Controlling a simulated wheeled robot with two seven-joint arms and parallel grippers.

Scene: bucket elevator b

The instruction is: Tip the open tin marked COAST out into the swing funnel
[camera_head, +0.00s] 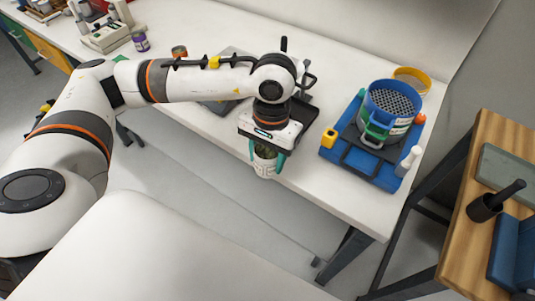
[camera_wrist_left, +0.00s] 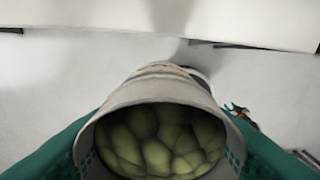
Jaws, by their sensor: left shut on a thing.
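My left gripper (camera_head: 266,158) points down, its green fingers shut on the sides of a pale open tin (camera_head: 264,170). The tin hangs in the air just off the table's front edge and looks roughly upright. Its label is too small to read. In the left wrist view the tin's rim faces me between the green fingers, and rounded greenish pieces (camera_wrist_left: 160,140) fill its inside. To the right on the table stands a blue-framed device with a round, blue-rimmed drum (camera_head: 398,122) and a mesh top. I cannot tell whether this is the swing funnel. My right gripper is not in view.
The white table (camera_head: 310,165) has clear room between my gripper and the blue device. A white bottle (camera_head: 408,160) stands at the device's right front corner. A purple jar (camera_head: 140,41) stands at the back left. A wooden bench (camera_head: 455,235) is at the right.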

